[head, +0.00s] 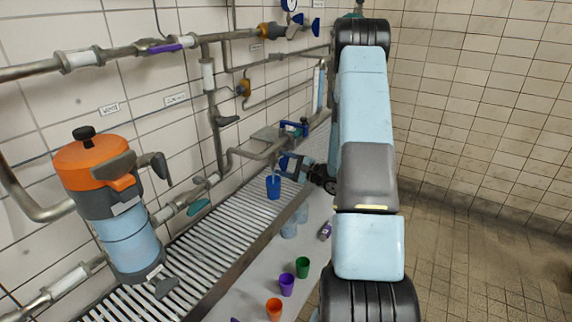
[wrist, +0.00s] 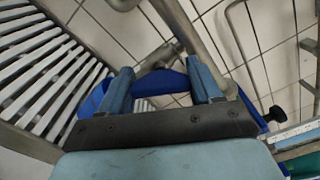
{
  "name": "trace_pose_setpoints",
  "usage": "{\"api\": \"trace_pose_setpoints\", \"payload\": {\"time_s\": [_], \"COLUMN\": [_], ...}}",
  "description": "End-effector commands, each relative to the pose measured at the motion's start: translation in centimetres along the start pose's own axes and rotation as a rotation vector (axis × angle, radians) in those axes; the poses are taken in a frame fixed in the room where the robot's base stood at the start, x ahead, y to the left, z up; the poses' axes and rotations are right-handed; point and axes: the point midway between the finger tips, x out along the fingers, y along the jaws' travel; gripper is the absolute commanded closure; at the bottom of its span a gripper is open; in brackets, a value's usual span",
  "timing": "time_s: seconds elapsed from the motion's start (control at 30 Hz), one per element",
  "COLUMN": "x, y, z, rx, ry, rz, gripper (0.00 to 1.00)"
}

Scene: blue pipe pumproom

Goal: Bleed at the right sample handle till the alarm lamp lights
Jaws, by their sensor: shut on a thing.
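My gripper (head: 288,164) is at the far end of my arm, low over the right side of the drain grating. In the wrist view its two light-blue fingers (wrist: 162,86) are set apart on a blue bracket-like handle (wrist: 92,101), part of which they hide. A blue cup (head: 273,188) stands just left of the gripper under a pipe outlet, with a thin pale stream above it. Another blue handle (head: 294,128) sits on the pipework behind. I cannot make out a lit alarm lamp.
An orange-topped canister (head: 105,195) stands at left by the pipes. The slatted grating (head: 190,255) runs along the wall. Purple (head: 287,285), orange (head: 274,309) and green (head: 303,268) cups stand on the ledge, with clear cups farther back. The tiled floor at right is clear.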

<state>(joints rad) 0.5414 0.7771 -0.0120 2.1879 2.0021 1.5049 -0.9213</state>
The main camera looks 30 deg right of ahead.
Motion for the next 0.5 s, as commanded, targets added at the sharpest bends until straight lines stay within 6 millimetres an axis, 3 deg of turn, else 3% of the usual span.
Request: {"api": "trace_pose_setpoints", "payload": {"time_s": [0.5], "x": [-0.11], "y": [0.12], "z": [-0.16], "rx": [-0.168], "ry": [0.005], "rz": [0.001], "gripper": [0.67]}}
